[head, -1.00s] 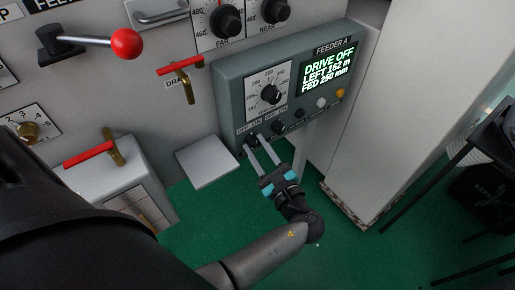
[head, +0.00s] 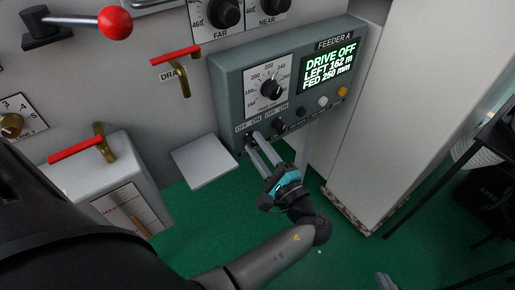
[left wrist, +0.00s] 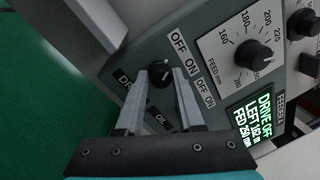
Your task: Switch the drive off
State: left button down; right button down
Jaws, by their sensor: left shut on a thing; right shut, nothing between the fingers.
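The feeder panel (head: 226,98) is a grey box on the wall. Its display (head: 327,68) reads DRIVE OFF, LEFT 162 m, FED 250 mm. The black drive switch (left wrist: 161,76) is at the panel's lower corner, with OFF and ON lettering beside it. My left gripper (left wrist: 160,84) is shut on this switch, one finger on each side; in the head view the left gripper (head: 253,142) largely hides it. A light mark shows on the knob. My right gripper (head: 384,281) shows only as grey fingertips at the bottom edge, shut and empty.
A second black switch (head: 279,127) sits right beside the left fingers. The feed dial (head: 271,89) is above. Red-handled valves (head: 176,59) and a red ball lever (head: 114,22) are to the left. A pale flat plate (head: 205,160) juts out below the panel.

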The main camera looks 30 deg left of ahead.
pick_arm(q)
jog(key=shift+a+r, duration=0.1)
jog(key=shift+a, duration=0.05)
pick_arm(e)
jog(key=shift+w+a, duration=0.1)
jog(key=shift+a, duration=0.05)
pick_arm(q)
jog(key=c, duration=0.5)
grip_release()
